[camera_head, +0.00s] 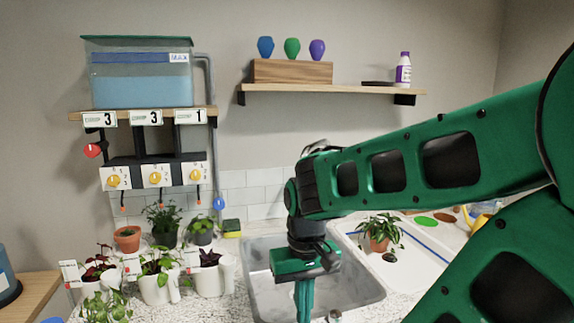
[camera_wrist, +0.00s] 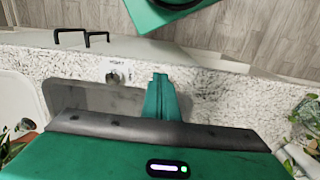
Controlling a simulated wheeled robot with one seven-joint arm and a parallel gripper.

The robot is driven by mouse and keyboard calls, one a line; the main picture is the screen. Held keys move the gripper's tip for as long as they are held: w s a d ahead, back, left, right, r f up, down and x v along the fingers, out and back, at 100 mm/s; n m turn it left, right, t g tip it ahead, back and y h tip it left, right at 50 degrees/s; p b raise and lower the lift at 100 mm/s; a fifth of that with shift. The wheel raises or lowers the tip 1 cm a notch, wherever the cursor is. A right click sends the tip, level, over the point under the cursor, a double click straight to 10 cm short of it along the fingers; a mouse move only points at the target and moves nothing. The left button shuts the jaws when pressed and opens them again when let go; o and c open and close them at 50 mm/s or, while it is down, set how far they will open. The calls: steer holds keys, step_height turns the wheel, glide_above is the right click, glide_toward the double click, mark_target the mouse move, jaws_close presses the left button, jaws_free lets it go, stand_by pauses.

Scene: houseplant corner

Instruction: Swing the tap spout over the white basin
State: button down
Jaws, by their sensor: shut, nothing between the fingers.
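The white basin (camera_head: 432,262) is right of the grey sink in the head view, with a blue line along its far inner side. A potted plant (camera_head: 379,243) stands in it. A white surface at the left edge of the wrist view (camera_wrist: 14,108) appears to be the same basin. I cannot make out the tap or its spout; my arm covers the area behind the sink. My gripper (camera_head: 304,300) is shut and empty, pointing down over the grey sink (camera_head: 352,299). Its closed green fingers also show in the wrist view (camera_wrist: 160,98).
A small knob (camera_wrist: 113,78) sits on the speckled counter at the sink's front edge. Potted plants, including a terracotta pot (camera_head: 127,240), crowd the left. A sponge (camera_head: 232,228) lies behind the sink. A water tank (camera_head: 138,80) and a shelf (camera_head: 335,90) are on the wall.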

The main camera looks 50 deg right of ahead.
steer(key=w+d+r+m+g+h, duration=0.1)
steer(key=w+d+r+m, duration=0.1)
steer(key=w+d+r, duration=0.45)
steer(key=w+d+r+m+g, duration=0.1)
steer(key=w+d+r+m, duration=0.2)
steer(key=d, duration=0.7)
steer(key=w+d+r+m+g+h, duration=0.1)
steer(key=w+d+r, duration=0.45)
steer(key=d, duration=0.25)
steer(key=w+a+r+m+h, duration=0.1)
steer(key=w+a+r+h, duration=0.1)
steer(key=w+r, duration=0.5)
steer(key=w+a+r+m+h, duration=0.1)
steer(key=w+a+r+h, duration=0.1)
steer(key=w+r, duration=0.5)
steer(key=shift+w+a+r+h, duration=0.2)
steer(key=shift+w+h, duration=0.2)
steer(key=shift+w, duration=0.1)
steer(key=x, duration=1)
